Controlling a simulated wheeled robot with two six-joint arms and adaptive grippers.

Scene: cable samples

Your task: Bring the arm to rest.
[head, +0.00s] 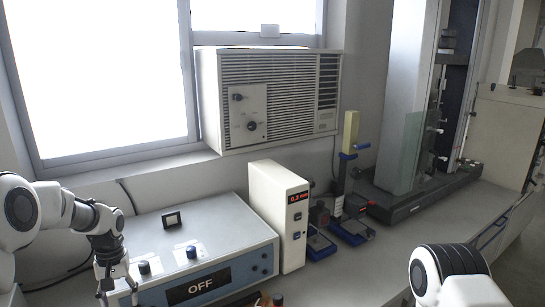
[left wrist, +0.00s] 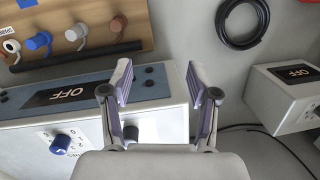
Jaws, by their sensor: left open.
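My left arm comes in from the left in the head view. My left gripper (head: 118,284) hangs fingers-down in front of the left end of the blue-fronted box (head: 262,262), whose display reads OFF. In the left wrist view my left gripper (left wrist: 159,82) has its two fingers spread apart with nothing between them. The same box (left wrist: 165,82) shows behind the fingers; I cannot tell how far away it is. Of my right arm, only a white and black part (head: 450,275) shows at the bottom right of the head view. My right gripper is out of view.
A white unit with a red readout (head: 281,215) stands beside the box. Blue-handled tools (head: 340,215) and a tall test stand (head: 415,205) are farther right. The left wrist view shows a wooden peg board (left wrist: 100,22), a black cable coil (left wrist: 243,42) and another OFF unit (left wrist: 270,95).

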